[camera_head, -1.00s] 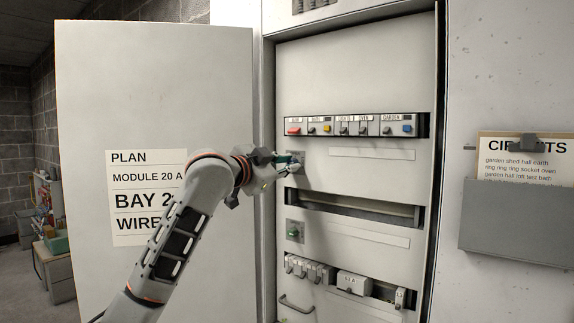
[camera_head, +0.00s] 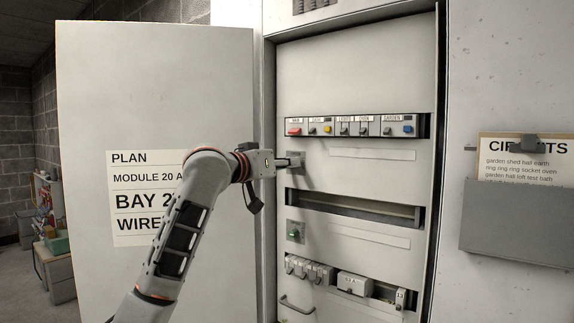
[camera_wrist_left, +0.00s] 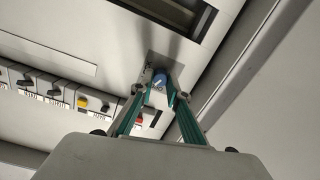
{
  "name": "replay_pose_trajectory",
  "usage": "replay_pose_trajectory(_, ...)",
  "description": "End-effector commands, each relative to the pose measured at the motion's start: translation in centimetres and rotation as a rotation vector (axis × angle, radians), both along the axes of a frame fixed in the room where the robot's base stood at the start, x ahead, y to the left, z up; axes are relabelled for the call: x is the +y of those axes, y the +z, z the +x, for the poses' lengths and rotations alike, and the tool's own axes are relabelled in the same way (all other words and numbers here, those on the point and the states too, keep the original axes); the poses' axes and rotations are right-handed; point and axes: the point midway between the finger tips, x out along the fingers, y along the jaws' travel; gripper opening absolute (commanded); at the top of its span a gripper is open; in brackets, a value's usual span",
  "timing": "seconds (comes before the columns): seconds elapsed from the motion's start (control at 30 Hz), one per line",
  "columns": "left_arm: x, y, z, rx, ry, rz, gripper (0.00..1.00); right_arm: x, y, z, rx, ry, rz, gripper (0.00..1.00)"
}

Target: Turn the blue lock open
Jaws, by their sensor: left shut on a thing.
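The blue lock (camera_wrist_left: 159,79) is a small blue knob on a grey plate, seen between my fingertips in the left wrist view. In the head view only part of its plate (camera_head: 301,167) shows behind my fingers, on the left side of the upper panel. My left gripper (camera_head: 292,161) reaches it from the left and is shut on the knob; its green fingers (camera_wrist_left: 157,95) close around it in the wrist view. I cannot read the knob's angle. My right gripper is not in view.
A second lock, with a green knob (camera_head: 293,232), sits lower down. A breaker row (camera_head: 349,125) is above, and an open slot (camera_head: 353,208) below. The open cabinet door (camera_head: 120,90) stands behind my left arm. A grey holder (camera_head: 518,225) hangs at right.

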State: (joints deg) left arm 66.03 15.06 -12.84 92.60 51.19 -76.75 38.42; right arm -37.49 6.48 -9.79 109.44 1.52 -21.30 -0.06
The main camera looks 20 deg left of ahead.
Motion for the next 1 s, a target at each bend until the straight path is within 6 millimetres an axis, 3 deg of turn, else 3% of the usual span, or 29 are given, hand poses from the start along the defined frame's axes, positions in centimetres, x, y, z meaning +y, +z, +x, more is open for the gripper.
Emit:
replay_pose_trajectory(0.5,0.08,-0.03,0.04,0.132,0.0,-0.363,0.0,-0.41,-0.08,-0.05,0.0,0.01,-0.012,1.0)
replay_pose_trajectory(1.0,0.08,-0.04,0.03,0.167,0.0,-0.458,0.0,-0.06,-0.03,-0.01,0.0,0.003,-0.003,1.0)
